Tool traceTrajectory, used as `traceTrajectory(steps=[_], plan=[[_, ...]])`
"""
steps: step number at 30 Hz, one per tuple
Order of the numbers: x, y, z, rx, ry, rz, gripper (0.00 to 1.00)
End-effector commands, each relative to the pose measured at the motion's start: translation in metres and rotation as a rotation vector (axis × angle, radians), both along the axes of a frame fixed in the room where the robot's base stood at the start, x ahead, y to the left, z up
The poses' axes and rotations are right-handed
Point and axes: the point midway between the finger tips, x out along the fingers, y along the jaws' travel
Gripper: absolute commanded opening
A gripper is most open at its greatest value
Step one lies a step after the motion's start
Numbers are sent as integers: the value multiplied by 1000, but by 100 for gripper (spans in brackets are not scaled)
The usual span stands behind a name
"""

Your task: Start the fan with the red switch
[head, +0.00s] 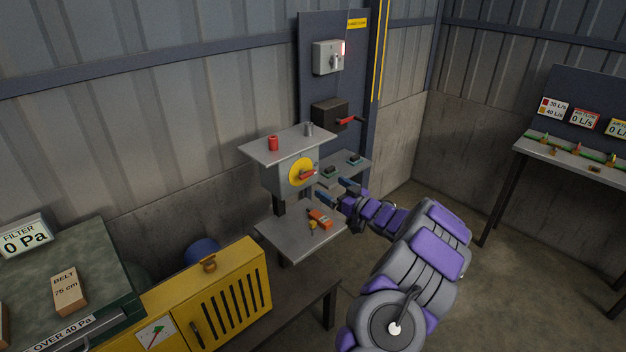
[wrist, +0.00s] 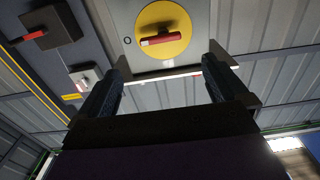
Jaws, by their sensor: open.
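A red handle (head: 307,174) sits across a yellow disc (head: 297,170) on the front of a grey box. In the wrist view the red handle (wrist: 162,40) lies across the yellow disc (wrist: 176,22) at the top centre, beyond my fingertips. My gripper (head: 336,189) is open and empty, in front of the grey box and to the right of the handle, apart from it. In the wrist view the two fingers of my gripper (wrist: 165,68) stand wide apart. I cannot identify a fan for sure.
A black box with a red lever (head: 350,121) and a grey lever box (head: 328,57) with a lit red lamp hang on the back panel. A shelf (head: 279,148) above the disc holds a red can and a grey one. A lower tray (head: 290,243) holds an orange tool.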

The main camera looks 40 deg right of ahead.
Motion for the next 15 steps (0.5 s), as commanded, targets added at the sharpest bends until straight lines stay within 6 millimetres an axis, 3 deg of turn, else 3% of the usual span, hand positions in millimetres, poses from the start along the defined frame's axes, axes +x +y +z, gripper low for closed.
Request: traceTrajectory(steps=[9,15], plan=[[59,6,-3,-3,4,1,100],[85,7,-1,-3,1,0,100]])
